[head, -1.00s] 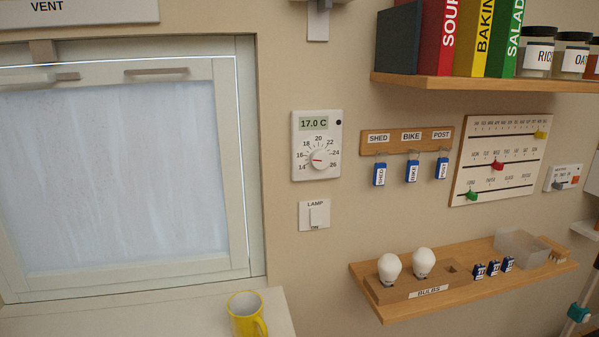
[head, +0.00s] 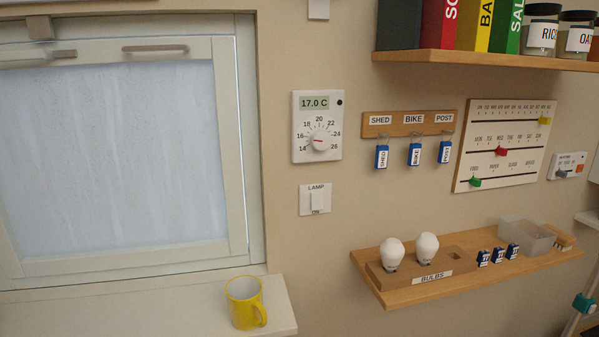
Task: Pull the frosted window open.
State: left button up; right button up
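The frosted window (head: 115,150) fills the left of the head view, a cloudy pane in a pale sash. A slim grey-brown bar handle (head: 155,48) is on the sash's top rail. A similar bar (head: 40,60) sits further left, and a brown fitting (head: 40,28) is on the frame's top edge. A strip shows between the sash and the outer frame along the right side. I cannot tell whether the sash is fully shut or slightly ajar. Neither of my grippers is in view, and nothing is seen touching the window.
A yellow mug (head: 245,302) stands on the sill (head: 180,320) below the window's right corner. A thermostat (head: 317,126) and lamp switch (head: 315,199) are on the wall to the right. Shelves with books and jars (head: 480,62) and with bulbs (head: 400,297) stick out further right.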

aim_at(122, 152)
jog(key=u, duration=1.25)
